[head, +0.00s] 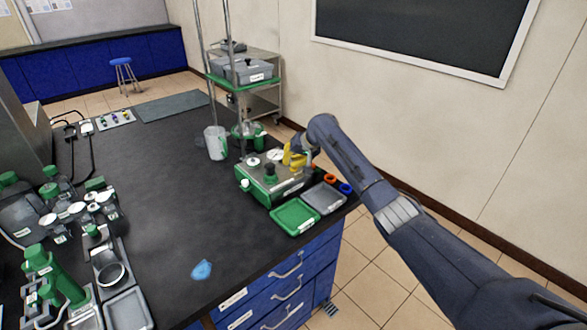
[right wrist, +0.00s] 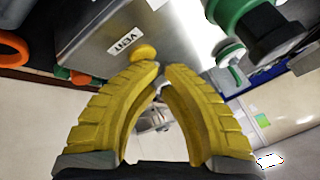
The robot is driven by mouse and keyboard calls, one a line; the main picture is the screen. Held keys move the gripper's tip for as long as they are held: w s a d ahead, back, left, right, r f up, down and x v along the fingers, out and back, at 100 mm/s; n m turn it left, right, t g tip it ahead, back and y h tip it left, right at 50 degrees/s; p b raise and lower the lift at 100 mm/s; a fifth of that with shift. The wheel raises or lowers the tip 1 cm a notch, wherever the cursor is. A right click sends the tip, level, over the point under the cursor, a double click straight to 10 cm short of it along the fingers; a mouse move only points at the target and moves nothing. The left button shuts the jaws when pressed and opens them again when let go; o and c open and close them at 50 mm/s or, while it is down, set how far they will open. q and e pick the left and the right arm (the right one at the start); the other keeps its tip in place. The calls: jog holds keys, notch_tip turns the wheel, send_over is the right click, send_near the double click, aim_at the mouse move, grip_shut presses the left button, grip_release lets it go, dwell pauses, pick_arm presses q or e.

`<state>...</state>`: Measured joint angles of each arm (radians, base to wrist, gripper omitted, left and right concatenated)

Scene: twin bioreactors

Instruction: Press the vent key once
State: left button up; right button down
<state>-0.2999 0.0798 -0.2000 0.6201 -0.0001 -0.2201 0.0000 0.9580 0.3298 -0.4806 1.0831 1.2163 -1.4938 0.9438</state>
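The vent key is a round yellow button (right wrist: 143,53) on a metal housing, beside a white label (right wrist: 123,38) reading VENT in the right wrist view. My right gripper (right wrist: 162,67) has yellow ribbed fingers with their tips almost together and nothing between them. The left-hand fingertip is right by the key and overlaps its lower edge in the picture; I cannot tell whether they touch. In the head view my right gripper (head: 288,158) is at the grey and green bioreactor unit (head: 258,190) and hides the key. My left gripper is not in view.
A green tray (head: 295,216) and a grey tray (head: 324,198) lie in front of the unit. Orange and blue rings (head: 346,188) are right of it. A white beaker (head: 215,143) stands behind left. The middle of the dark bench (head: 165,190) is mostly clear.

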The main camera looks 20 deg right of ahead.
jog(key=shift+r, duration=0.1)
dwell(0.4)
jog(key=shift+r, duration=0.7)
jog(key=shift+r, duration=2.5)
